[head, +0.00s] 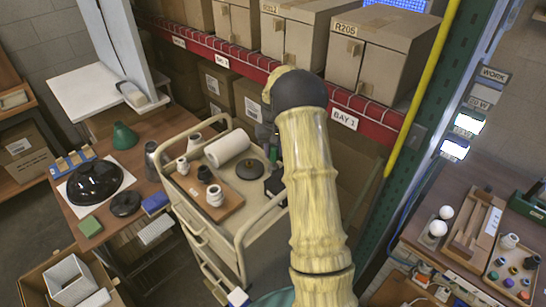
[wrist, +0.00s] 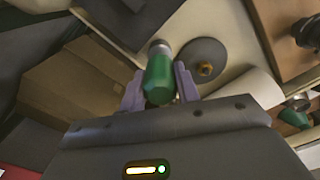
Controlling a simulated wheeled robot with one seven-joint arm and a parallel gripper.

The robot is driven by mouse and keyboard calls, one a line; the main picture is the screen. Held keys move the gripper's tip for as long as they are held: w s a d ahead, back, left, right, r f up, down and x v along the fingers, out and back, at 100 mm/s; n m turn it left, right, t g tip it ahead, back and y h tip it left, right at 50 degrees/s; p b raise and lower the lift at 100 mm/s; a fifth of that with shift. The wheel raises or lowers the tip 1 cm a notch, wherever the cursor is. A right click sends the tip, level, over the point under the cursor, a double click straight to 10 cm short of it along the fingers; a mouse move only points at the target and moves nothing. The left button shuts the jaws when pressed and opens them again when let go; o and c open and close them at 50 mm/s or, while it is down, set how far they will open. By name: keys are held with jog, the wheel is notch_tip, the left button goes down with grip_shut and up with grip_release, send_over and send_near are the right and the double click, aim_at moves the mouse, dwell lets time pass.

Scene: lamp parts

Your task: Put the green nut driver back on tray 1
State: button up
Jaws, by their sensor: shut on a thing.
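The green nut driver (wrist: 160,78) is between the two fingers of my gripper (wrist: 159,88) in the wrist view, its grey end pointing away from the palm. In the head view only a small green bit of it (head: 273,153) shows beside my gripper (head: 271,150), over the far right of the cart top. My arm hides part of this area. Several trays lie on the right-hand bench, but I can read no tray number, so I cannot tell which is tray 1.
The cart (head: 244,213) carries a white roll (head: 227,147), a dark disc (head: 250,169) and a wooden board (head: 232,206) with fittings. The right bench has a wooden tray (head: 463,247) and a tray of small coloured parts (head: 495,279). A green post (head: 424,135) stands between.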

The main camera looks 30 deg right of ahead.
aim_at(273, 157)
jog(key=shift+w+a+f+p, duration=0.1)
jog(key=shift+f+p, duration=0.35)
jog(key=shift+f, duration=1.15)
jog(key=shift+f, duration=0.15)
jog(key=o, duration=1.1)
notch_tip(273, 157, up, 12)
jog(key=b, duration=0.3)
jog(key=shift+r, duration=0.2)
